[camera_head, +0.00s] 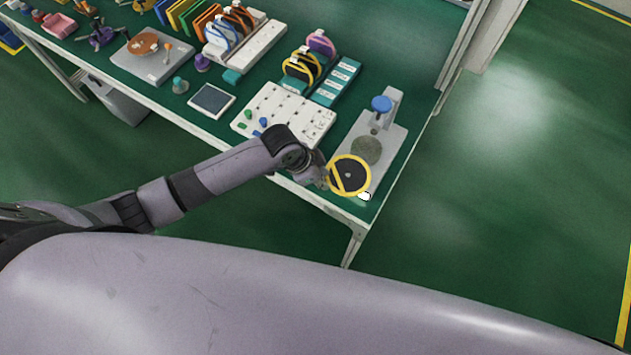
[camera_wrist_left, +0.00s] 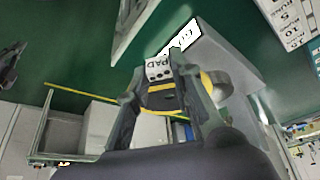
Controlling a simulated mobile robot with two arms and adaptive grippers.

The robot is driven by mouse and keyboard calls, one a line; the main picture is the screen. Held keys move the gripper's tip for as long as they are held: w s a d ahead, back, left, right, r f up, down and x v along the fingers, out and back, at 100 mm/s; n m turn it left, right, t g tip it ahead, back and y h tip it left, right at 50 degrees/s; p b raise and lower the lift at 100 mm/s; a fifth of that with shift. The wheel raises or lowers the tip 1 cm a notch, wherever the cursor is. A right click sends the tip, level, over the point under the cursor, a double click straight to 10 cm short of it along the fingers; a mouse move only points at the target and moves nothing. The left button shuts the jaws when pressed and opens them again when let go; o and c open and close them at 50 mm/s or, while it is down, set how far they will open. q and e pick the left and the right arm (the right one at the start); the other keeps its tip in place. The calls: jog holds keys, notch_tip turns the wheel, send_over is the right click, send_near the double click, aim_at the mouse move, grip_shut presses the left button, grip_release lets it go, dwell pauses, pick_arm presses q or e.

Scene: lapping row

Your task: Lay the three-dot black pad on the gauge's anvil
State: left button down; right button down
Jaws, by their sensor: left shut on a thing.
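My left gripper (camera_head: 323,177) is shut on a round black pad (camera_head: 351,184) with a yellow rim and a yellow band across it. The pad is held over the front end of the gauge's grey base; it cannot be told whether they touch. The gauge (camera_head: 390,108) has a post and a blue top. Its round grey-green anvil (camera_head: 367,150) is bare, just behind the pad. My right gripper is not in view.
A white board (camera_head: 285,113) with small blue and green pieces lies left of the gauge. Behind it stand a teal rack (camera_head: 337,82) and several yellow, black and purple-rimmed discs. A dark square plate (camera_head: 211,101) lies farther left. The table's right edge is close to the gauge.

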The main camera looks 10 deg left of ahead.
aim_at(332, 166)
pick_arm(q)
jog(key=w+f+b, duration=0.1)
jog(key=w+d+f+b, duration=0.1)
jog(key=w+b, duration=0.1)
jog(key=shift+w+d+b, duration=0.2)
jog(key=shift+w+b, duration=0.35)
jog(key=shift+w, duration=0.05)
jog(key=shift+w+d+b, duration=0.15)
jog(key=shift+w+b, duration=0.35)
jog(key=shift+w, duration=0.1)
jog(key=w+b, duration=0.1)
jog(key=w+d+b, duration=0.1)
jog(key=w, duration=0.1)
jog(key=shift+w+f+b, duration=0.1)
jog(key=shift+b, duration=0.3)
jog(key=w+b, duration=0.1)
jog(key=w+d+b, duration=0.1)
jog(key=w+b, duration=0.1)
jog(key=shift+w, duration=0.2)
jog(key=shift+f, duration=0.2)
jog(key=shift+s+f, duration=0.1)
jog(key=shift+f, duration=0.05)
jog(key=c, duration=1.3)
grip_release()
jog(key=shift+c, duration=0.2)
